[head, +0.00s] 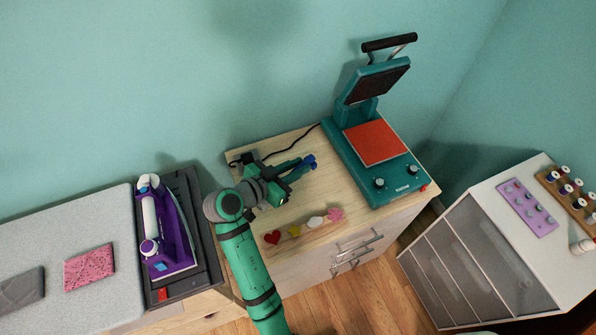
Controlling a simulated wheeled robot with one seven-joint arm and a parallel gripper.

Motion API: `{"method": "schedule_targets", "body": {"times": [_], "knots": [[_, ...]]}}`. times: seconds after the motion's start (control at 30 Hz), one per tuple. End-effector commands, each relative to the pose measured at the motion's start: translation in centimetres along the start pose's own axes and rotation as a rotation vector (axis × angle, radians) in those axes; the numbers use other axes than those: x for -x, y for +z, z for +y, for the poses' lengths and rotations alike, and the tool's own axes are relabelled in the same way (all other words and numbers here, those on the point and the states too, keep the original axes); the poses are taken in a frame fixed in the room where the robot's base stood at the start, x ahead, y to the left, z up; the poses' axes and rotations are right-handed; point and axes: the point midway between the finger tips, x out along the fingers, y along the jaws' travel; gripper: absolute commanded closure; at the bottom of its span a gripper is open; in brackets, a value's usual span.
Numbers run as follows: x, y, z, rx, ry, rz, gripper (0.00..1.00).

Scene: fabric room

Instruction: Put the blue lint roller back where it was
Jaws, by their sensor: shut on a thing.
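My gripper (302,167) is over the wooden cabinet top (257,155), pointing right toward the heat press. It is shut on a small blue thing, the blue lint roller (309,161), of which only a small part shows at the fingertips. The rest of the roller is hidden or too small to make out. I cannot tell whether the roller touches the cabinet top or is held above it.
A teal heat press (401,190) with its lid raised stands right of my gripper. Heart, star, cloud and flower shapes (272,237) line the cabinet's front edge. A purple iron (177,240) is at left. A white drawer unit (490,215) with spools stands at right.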

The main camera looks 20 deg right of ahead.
Motion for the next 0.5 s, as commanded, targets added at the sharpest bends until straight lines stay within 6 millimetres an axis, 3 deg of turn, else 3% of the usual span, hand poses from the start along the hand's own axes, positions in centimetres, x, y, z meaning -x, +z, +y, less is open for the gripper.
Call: {"method": "schedule_targets", "body": {"times": [0.1, 0.37, 0.5], "knots": [[-1.3, 0.9, -0.8, 0.001, 0.0, 0.0, 1.0], [-2.5, 1.8, -1.4, 0.0, 0.0, 0.0, 1.0], [-3.3, 3.6, -1.4, 0.002, 0.0, -0.001, 1.0]]}}
